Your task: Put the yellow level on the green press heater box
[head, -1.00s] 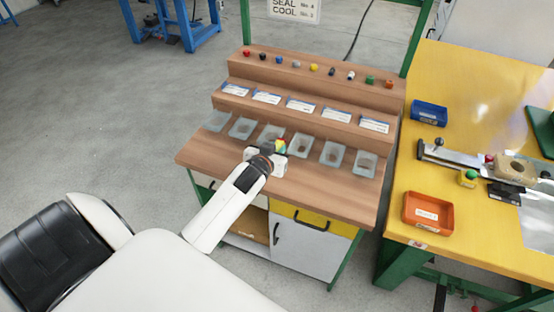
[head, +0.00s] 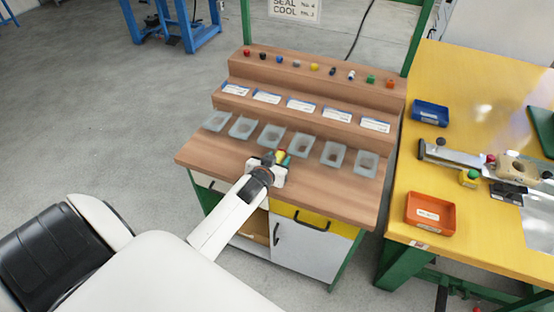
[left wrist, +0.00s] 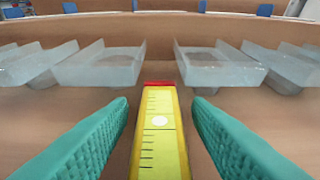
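The yellow level (left wrist: 161,135) has a red end cap and lies lengthwise between the green fingers of my left gripper (left wrist: 161,105) in the left wrist view. A gap shows on both sides of it, so the fingers are apart and not touching it. In the head view my left gripper (head: 282,160) is low over the front of the wooden bench, with the level's small yellow and red end (head: 285,154) partly hidden at it. A dark green machine part (head: 541,130) is cut off at the right edge; I cannot tell whether it is the press heater box. My right gripper is out of view.
A row of clear bins (head: 302,145) stands just beyond the gripper on the wooden bench (head: 335,195). To the right, a yellow table (head: 480,100) holds a blue bin (head: 430,113), an orange bin (head: 430,213) and a sealing tool (head: 452,158). A gap separates bench and table.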

